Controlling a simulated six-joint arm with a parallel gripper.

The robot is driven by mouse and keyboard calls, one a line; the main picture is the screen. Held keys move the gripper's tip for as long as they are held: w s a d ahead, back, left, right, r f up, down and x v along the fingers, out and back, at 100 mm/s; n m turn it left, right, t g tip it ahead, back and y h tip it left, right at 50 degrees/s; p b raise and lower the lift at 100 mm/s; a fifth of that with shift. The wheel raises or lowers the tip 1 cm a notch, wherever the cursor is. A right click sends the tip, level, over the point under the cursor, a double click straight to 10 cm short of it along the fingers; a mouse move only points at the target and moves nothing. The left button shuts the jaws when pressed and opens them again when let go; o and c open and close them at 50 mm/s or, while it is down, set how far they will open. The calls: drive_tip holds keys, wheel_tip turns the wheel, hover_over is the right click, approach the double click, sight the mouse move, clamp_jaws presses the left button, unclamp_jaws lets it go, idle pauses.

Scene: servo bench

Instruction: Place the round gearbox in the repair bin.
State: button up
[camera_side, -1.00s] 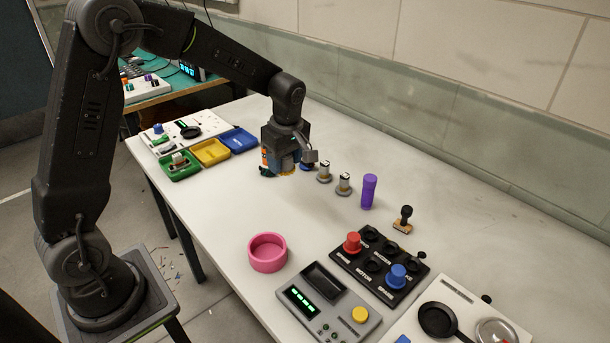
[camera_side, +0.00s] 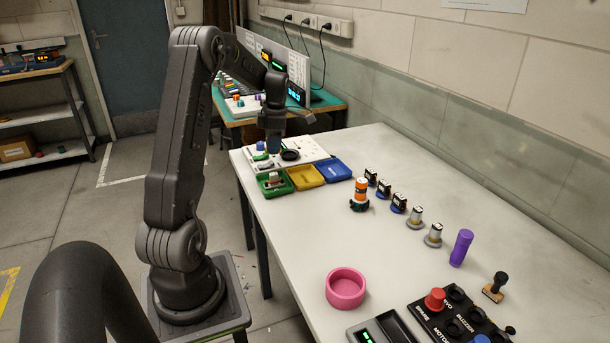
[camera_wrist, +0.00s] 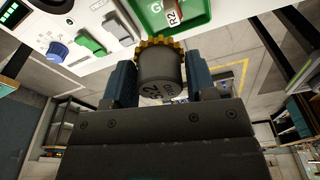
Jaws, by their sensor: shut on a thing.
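The round gearbox (camera_wrist: 158,72), a grey cylinder with a yellow toothed rim, is between the two fingers of my gripper (camera_wrist: 161,84) in the wrist view. My gripper (camera_side: 273,142) is shut on it. In the side view my gripper is above the white panel at the table's far left end, and the gearbox cannot be made out there. A green bin (camera_side: 264,191), a yellow bin (camera_side: 304,188) and a blue bin (camera_side: 336,179) stand in a row in front of the panel. Their labels are too small to tell which is the repair bin. The green bin holds a part.
The white panel (camera_side: 312,149) carries a green block and a dark round dish. An orange and black part (camera_side: 360,194) and several small motors stand right of the bins. A pink bowl (camera_side: 346,288) and a purple cylinder (camera_side: 461,248) stand nearer. The table's middle is clear.

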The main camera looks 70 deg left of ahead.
drive_tip(key=shift+s+a+f+n, duration=0.1)
drive_tip(key=shift+s+a+n, duration=0.4)
drive_tip(key=shift+s+a, duration=0.25)
hover_over(303, 180)
drive_tip(key=f, duration=0.7)
drive_tip(key=shift+w, duration=0.35)
drive_tip(key=shift+f, duration=1.9)
drive_tip(key=shift+f, duration=0.15)
drive_tip(key=o, duration=0.7)
